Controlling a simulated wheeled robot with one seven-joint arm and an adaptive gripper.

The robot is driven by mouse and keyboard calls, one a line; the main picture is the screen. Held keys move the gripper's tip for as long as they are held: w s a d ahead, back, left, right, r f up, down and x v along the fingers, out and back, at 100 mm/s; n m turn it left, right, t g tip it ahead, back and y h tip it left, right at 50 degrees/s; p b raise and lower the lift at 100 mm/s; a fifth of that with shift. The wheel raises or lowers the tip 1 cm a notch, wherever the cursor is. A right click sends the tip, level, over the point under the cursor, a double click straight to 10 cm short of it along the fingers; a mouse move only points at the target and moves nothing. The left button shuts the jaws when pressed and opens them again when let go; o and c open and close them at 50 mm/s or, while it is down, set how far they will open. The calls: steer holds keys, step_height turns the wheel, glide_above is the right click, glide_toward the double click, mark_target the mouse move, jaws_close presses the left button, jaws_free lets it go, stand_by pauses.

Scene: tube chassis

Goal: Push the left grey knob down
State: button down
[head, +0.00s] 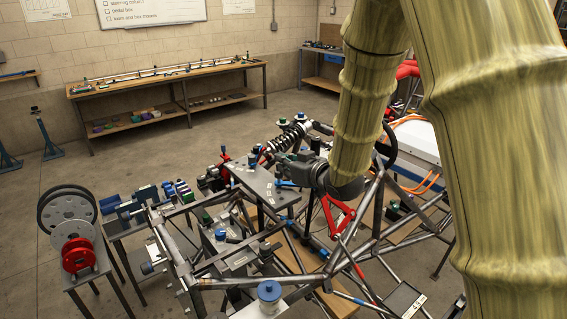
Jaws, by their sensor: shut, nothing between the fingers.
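My gripper (285,161) is a dark grey shape at the end of my arm, above the middle of the tube chassis. It points left over a grey plate (258,184) and is shut with nothing held. Small knob-like parts are on and around the chassis. One short grey cylinder with a blue top (269,291) stands at the front. A smaller blue-topped part (220,234) and a dark round part (264,246) sit further back. I cannot tell which is the left grey knob. My gripper and arm hide part of the chassis behind them.
Chassis tubes (240,283) cross the front. A red wishbone-shaped part (337,218) and a coil spring (286,138) are close to my gripper.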

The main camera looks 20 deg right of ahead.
steer(key=shift+f+b, duration=0.95)
steer(key=shift+f, duration=0.2)
steer(key=shift+r, duration=0.1)
steer(key=s+d+r+b, duration=0.1)
steer(key=s+d+r, duration=0.2)
steer(key=s+r, duration=0.3)
steer(key=shift+s+d+r, duration=0.2)
steer(key=shift+s, duration=1.45)
